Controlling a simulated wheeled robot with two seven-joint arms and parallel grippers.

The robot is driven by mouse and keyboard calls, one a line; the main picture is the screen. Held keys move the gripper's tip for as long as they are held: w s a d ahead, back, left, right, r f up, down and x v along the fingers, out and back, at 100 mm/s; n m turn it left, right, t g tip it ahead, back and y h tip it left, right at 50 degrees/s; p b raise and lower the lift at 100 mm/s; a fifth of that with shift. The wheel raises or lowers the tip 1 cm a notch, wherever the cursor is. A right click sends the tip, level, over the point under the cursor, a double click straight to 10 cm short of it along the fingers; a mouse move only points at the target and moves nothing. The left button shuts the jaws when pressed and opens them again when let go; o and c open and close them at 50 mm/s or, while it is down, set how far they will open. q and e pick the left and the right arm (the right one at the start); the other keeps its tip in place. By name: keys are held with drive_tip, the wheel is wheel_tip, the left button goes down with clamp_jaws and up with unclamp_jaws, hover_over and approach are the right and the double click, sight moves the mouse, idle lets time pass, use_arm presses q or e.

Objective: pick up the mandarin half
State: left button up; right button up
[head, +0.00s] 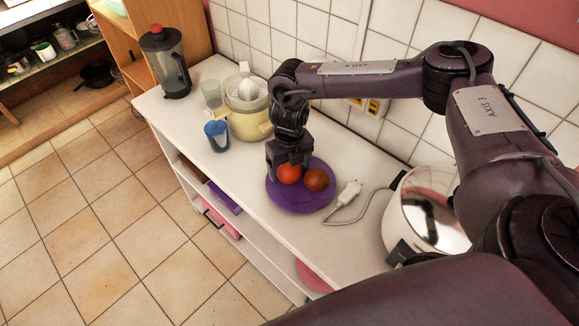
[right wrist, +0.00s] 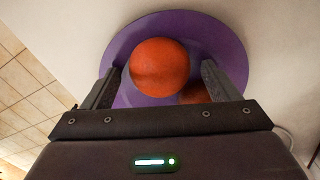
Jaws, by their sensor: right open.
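A bright orange-red round fruit (head: 289,174) and a browner round fruit (head: 316,180) sit side by side on a purple plate (head: 300,204). I cannot tell for sure which is the mandarin half; no cut face shows. My right gripper (head: 287,166) is open, pointing down over the plate at the brighter fruit. In the right wrist view the brighter fruit (right wrist: 159,67) lies between the open fingers (right wrist: 162,72), with gaps on both sides. The other fruit (right wrist: 195,93) is partly hidden behind it and the right finger. My left gripper is not in view.
A blue cup (head: 217,136), a clear glass (head: 211,94), a citrus juicer (head: 247,95) and a blender (head: 165,62) stand left of the plate. A white corded device (head: 349,192) and a shiny pot (head: 430,215) are to the right. The tiled wall is behind.

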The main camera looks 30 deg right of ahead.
drive_tip(key=c, duration=0.9)
drive_tip(key=shift+c, duration=0.5)
drive_tip(key=shift+r, duration=0.15)
